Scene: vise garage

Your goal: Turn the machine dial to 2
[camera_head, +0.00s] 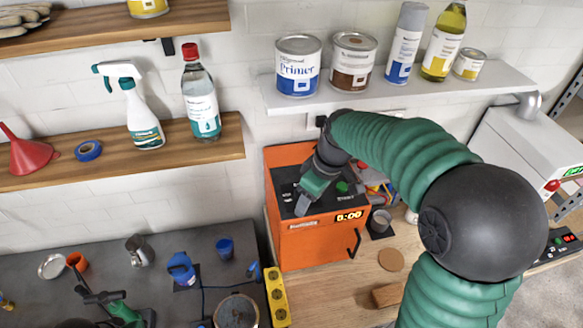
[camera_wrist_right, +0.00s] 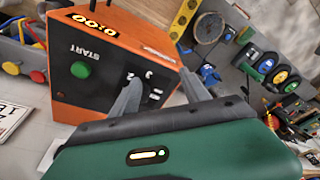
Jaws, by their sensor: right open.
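The orange machine (camera_head: 315,246) stands on the wooden worktop, its black control panel facing up with a green start button (camera_head: 342,187) and a display reading 0:00. In the wrist view the dark dial (camera_wrist_right: 148,88) sits by white numbers on the panel (camera_wrist_right: 95,58). My right gripper (camera_head: 305,198) is over the panel's left part and hides the dial in the head view. In the wrist view it is open (camera_wrist_right: 162,66), one finger close beside the dial and the other further right. Contact and the dial's exact setting cannot be told.
Shelves with cans (camera_head: 298,66) and bottles (camera_head: 200,95) are above the machine.

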